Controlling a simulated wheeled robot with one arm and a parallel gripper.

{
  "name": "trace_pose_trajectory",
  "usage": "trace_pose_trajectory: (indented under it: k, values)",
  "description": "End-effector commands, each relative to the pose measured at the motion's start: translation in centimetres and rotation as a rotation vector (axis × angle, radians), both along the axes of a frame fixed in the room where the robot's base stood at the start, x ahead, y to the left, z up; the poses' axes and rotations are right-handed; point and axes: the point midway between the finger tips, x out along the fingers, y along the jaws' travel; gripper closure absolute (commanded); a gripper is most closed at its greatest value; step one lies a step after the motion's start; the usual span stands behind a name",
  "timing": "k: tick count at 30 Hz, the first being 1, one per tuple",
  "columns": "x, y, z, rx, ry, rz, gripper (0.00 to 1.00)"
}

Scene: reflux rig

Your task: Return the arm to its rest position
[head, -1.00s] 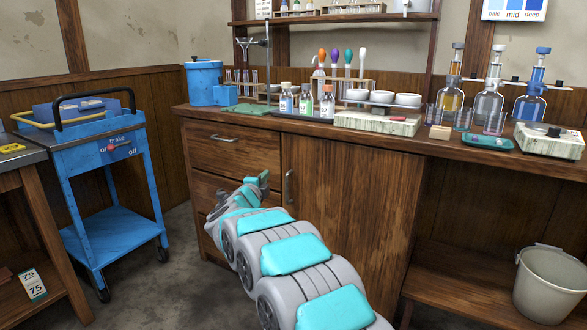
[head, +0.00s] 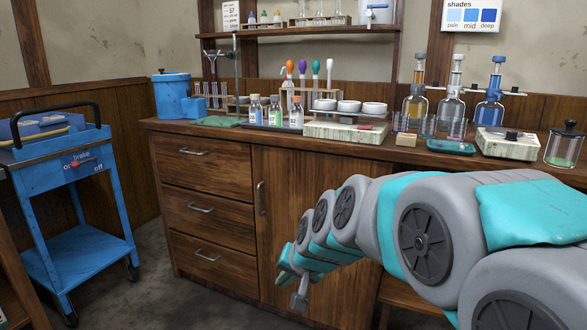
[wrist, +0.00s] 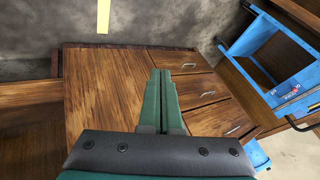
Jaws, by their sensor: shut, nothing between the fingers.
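My arm reaches in from the lower right of the head view, bent, grey with teal pads. My gripper (head: 293,287) hangs low in front of the wooden cabinet (head: 218,222), at the door's lower part in the picture. In the wrist view my gripper (wrist: 161,72) shows two green fingers lying side by side, shut with nothing between them. Beyond the fingers the wrist view shows the cabinet front with its drawers and metal handles. The fingers appear apart from the cabinet.
A blue trolley (head: 78,215) stands left of the cabinet. The benchtop carries glassware, a blue canister (head: 172,96), small bottles, a stirrer plate (head: 510,143) and a glass jar (head: 563,148). The floor between trolley and cabinet is clear.

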Motion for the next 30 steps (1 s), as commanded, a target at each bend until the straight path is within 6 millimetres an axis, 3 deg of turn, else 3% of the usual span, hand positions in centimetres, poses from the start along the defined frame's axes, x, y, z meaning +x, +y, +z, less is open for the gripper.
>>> trace_pose_trajectory:
  k: [1,9,15,18,21,30]
  values:
    - [-3.0,-1.9,-0.9,-0.046,0.051,0.027,1.0]
    - [-18.9,-10.6,-5.1,-0.264,0.349,0.17,1.0]
    - [-28.2,-15.1,-6.6,-0.359,0.537,0.228,1.0]
    - [-30.9,-16.3,-6.9,-0.382,0.597,0.244,1.0]
    - [-32.0,-16.9,-7.0,-0.394,0.62,0.249,1.0]
    - [-32.1,-16.9,-7.0,-0.394,0.621,0.249,1.0]
